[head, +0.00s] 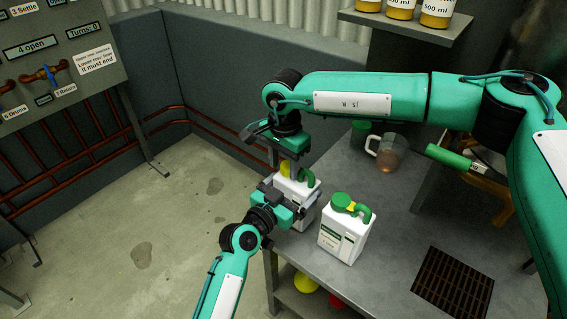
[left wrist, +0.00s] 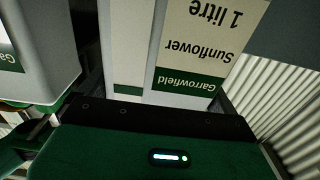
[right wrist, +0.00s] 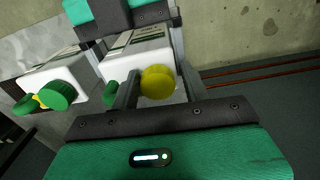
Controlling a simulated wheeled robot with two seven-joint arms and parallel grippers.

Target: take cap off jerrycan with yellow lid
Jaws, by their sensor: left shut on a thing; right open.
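The white jerrycan with the yellow lid (head: 309,188) stands upright at the table's left edge, partly hidden by my grippers. Its label fills the left wrist view (left wrist: 195,45). My left gripper (head: 291,204) is shut on its body from the front left. Its yellow cap (right wrist: 157,82) is on top, beside a green handle (right wrist: 110,94). My right gripper (right wrist: 157,84) is above the jerrycan, open, with one finger on each side of the cap. I cannot tell whether the fingers touch it.
A second white jerrycan (head: 343,238) with a green cap stands close to the right. A clear jug (head: 386,154) and a dark green container (head: 361,131) stand farther back. A dark grate (head: 452,284) lies at the right. Red and yellow things sit on the lower shelf.

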